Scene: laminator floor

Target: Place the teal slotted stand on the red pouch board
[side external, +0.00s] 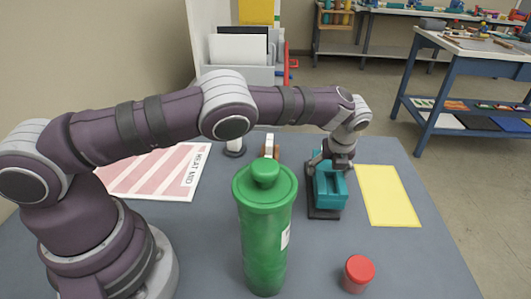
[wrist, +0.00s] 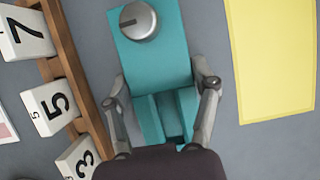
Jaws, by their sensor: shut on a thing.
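The teal slotted stand (side external: 330,188) is right of centre in the side external view, under my wrist. It also shows in the wrist view (wrist: 155,65), with a round silver knob (wrist: 138,22) at its far end and slots near my wrist. My gripper (side external: 325,168) is shut on the stand, one finger on each side. A dark patch (side external: 323,213) lies under the stand; I cannot tell whether stand and table touch. The red-and-white striped board (side external: 155,175), with printed lettering, lies flat at the left, partly hidden by my arm.
A tall green canister (side external: 265,230) stands in front, between board and stand. A yellow sheet (side external: 390,195) lies right of the stand. A red-capped jar (side external: 357,273) is at the front right. A wooden rack (wrist: 68,70) with numbered white blocks (wrist: 50,107) is close left of the stand.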

